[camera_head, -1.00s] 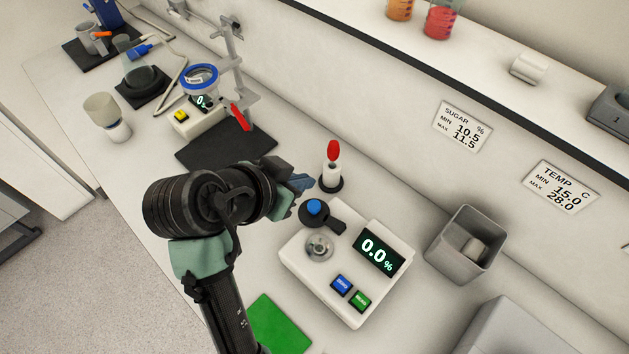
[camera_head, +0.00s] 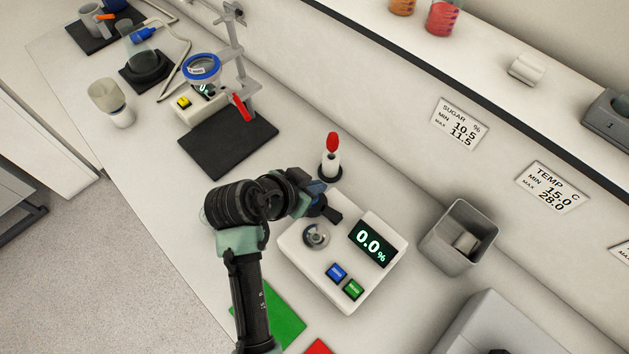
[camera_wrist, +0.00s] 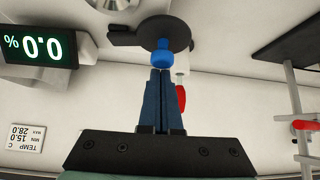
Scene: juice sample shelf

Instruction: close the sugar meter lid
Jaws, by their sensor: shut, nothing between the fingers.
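The sugar meter (camera_head: 318,280) is a white box with a lit display (camera_head: 370,243) reading 0.0 %, a blue button and a green button. Its round metal sample well (camera_head: 316,236) is uncovered. The dark lid (camera_head: 333,214) stands swung out to the side of the well at the meter's far left corner; its blue knob shows in the wrist view (camera_wrist: 162,55). My gripper (camera_head: 318,190) is at the lid, partly hiding it in the head view. In the wrist view my gripper (camera_wrist: 161,72) is shut and empty, its fingertips right at the knob; I cannot tell whether they touch.
A red-tipped dropper in a black-based holder (camera_head: 331,160) stands just behind my gripper. A grey bin (camera_head: 458,236) is right of the meter. A green mat (camera_head: 275,318) lies in front. A stand with a blue ring (camera_head: 203,68) is farther left.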

